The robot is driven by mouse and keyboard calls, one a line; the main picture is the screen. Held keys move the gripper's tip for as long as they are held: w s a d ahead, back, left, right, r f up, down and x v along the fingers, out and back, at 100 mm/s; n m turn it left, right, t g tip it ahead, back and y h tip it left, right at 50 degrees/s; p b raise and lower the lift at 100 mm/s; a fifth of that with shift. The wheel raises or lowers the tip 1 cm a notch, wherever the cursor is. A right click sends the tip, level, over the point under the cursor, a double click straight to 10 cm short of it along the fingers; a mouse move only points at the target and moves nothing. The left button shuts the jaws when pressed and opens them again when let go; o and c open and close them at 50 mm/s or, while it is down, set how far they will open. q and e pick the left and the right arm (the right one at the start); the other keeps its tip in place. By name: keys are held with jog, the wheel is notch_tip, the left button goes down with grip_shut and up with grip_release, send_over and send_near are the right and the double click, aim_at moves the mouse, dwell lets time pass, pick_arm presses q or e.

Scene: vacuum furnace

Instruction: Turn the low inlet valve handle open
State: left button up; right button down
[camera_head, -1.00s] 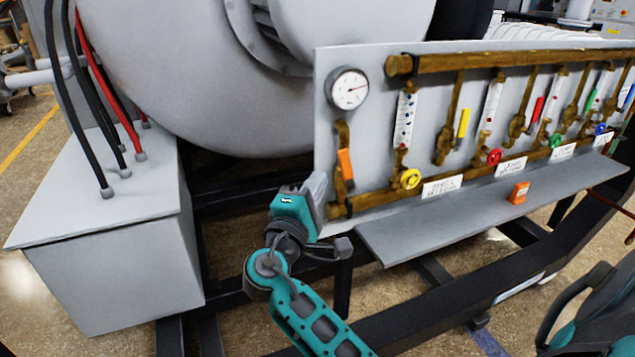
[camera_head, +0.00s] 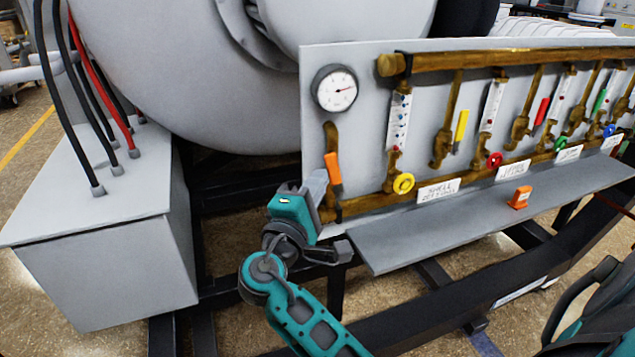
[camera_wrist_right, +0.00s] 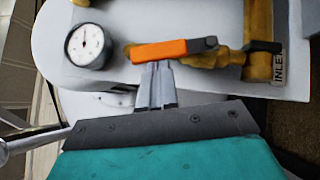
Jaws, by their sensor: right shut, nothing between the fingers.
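The low inlet valve handle (camera_head: 333,168) is a small orange lever on a brass pipe below the round gauge, at the left end of the grey panel. It stands nearly upright in the head view. In the right wrist view the orange handle (camera_wrist_right: 160,50) lies across the picture, near a tag reading INLET (camera_wrist_right: 278,67). My right gripper (camera_head: 319,182) is shut and empty, its tips close beside the handle's left side. In the wrist view the shut fingertips (camera_wrist_right: 157,67) reach the handle's lower edge; I cannot tell whether they touch. My left gripper is not in view.
The round gauge (camera_head: 336,88) is just above the handle. A grey shelf (camera_head: 400,238) juts out below the panel, with a small orange item (camera_head: 520,197) on it. Coloured valves, including a yellow knob (camera_head: 403,183), line the panel to the right. A grey box (camera_head: 100,220) stands left.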

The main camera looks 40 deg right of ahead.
jog(key=shift+s+d+r+p, duration=0.1)
jog(key=shift+d+r+p, duration=0.15)
jog(key=shift+r+p, duration=0.2)
jog(key=shift+s+d+r+p, duration=0.1)
jog(key=shift+d+r+p, duration=0.2)
jog(key=shift+d, duration=0.2)
jog(key=shift+f, duration=0.1)
